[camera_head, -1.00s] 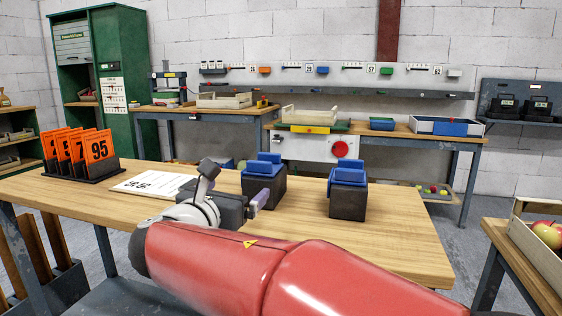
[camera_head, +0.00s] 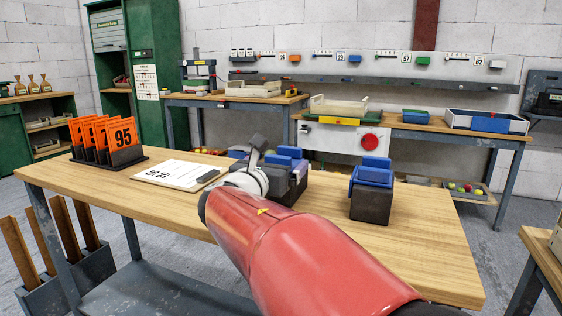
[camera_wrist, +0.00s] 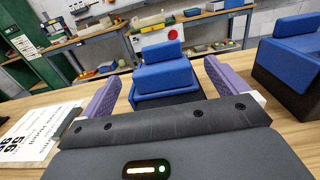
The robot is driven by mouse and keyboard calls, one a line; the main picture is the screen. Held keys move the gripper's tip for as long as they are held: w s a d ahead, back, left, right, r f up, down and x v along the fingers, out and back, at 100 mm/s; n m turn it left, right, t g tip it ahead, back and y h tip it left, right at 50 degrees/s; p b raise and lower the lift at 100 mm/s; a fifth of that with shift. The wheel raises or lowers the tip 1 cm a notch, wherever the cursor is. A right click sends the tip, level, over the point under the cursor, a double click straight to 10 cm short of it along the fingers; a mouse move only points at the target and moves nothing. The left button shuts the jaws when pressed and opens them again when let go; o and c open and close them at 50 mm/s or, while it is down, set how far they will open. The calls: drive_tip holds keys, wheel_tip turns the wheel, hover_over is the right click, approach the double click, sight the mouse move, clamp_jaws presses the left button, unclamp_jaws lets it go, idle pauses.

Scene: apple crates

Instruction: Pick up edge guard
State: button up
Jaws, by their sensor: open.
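No part is plainly marked as the edge guard. Two blue blocky pieces on black bases stand on the near wooden table; I cannot tell if either is it. The left blue piece (camera_head: 292,153) is partly hidden by my gripper (camera_head: 280,185) in the head view. The right blue piece (camera_head: 372,175) stands clear to its right. In the wrist view my gripper (camera_wrist: 162,75) is open, with purple pads on both sides of a view of one blue piece (camera_wrist: 166,77) ahead. Nothing is held. Another blue piece (camera_wrist: 292,50) on a black base is just right of the jaws.
The wooden table (camera_head: 430,250) also holds a printed sheet (camera_head: 172,175) and a black rack of orange number cards (camera_head: 108,138). Brown strips (camera_head: 68,235) stand in a grey bin at the left. A second table edge (camera_head: 545,250) is at the right.

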drive_tip(key=shift+c, duration=0.5)
drive_tip(key=c, duration=1)
